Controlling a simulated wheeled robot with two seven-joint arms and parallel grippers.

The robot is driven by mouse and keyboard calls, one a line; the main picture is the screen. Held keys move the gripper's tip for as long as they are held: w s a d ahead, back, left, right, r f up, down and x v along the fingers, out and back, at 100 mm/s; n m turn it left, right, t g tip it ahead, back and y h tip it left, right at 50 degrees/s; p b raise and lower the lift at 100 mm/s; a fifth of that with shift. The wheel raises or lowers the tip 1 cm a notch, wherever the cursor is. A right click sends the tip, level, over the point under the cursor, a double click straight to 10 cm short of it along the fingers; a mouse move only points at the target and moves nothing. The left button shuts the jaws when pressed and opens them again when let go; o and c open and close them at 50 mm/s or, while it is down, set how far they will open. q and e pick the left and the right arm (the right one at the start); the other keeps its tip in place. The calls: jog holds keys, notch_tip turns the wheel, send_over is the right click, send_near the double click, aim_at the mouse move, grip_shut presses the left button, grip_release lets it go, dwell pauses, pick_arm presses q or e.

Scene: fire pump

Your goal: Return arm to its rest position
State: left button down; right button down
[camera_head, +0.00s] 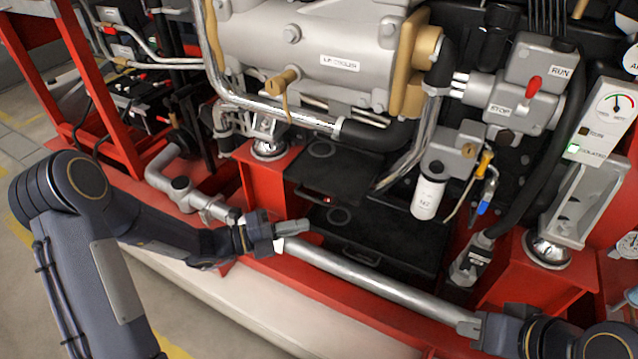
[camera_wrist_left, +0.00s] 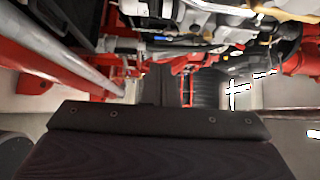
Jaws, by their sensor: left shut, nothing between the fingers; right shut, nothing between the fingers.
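My left arm (camera_head: 160,228) comes in from the left, bent at the elbow. My left gripper (camera_head: 296,228) is shut and empty, in front of the pump's red base frame, overlapping the long silver pipe in the picture. I cannot tell whether it touches the pipe. In the left wrist view a dark part of my own gripper fills the lower middle, and a silver pipe (camera_wrist_left: 70,50) runs along the left. My right gripper (camera_head: 472,328) is at the lower right, shut and empty, near the right end of the pipe (camera_head: 365,287). Most of my right arm is out of view.
The fire pump engine (camera_head: 300,45) stands behind on a red frame (camera_head: 270,195). A control box with a red STOP/RUN lever (camera_head: 532,86), a white filter (camera_head: 428,197) and a gauge panel (camera_head: 606,120) stand right.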

pick_arm(q)
jog(key=s+a+r+m+g+y, duration=0.1)
jog(key=s+r+m+g+y, duration=0.15)
jog(key=s+r+m, duration=0.55)
jog(key=s+a+r+m+g+y, duration=0.1)
jog(key=s+m+g+y, duration=0.15)
jog(key=s+m, duration=0.7)
jog(key=s+a+m+t+y, duration=0.25)
jog(key=a+m+y, duration=0.2)
jog(key=m, duration=0.65)
jog(key=s+a+m+t+y, duration=0.25)
jog(key=s+a+m, duration=0.2)
jog(key=m, duration=0.55)
notch_tip(320, 180, up, 21)
jog(key=g+p, duration=0.1)
jog(key=p, duration=1.9)
jog(key=shift+f+y+p, duration=0.15)
jog(key=shift+y+p, duration=0.2)
jog(key=shift+y, duration=0.05)
jog(key=shift+w, duration=0.1)
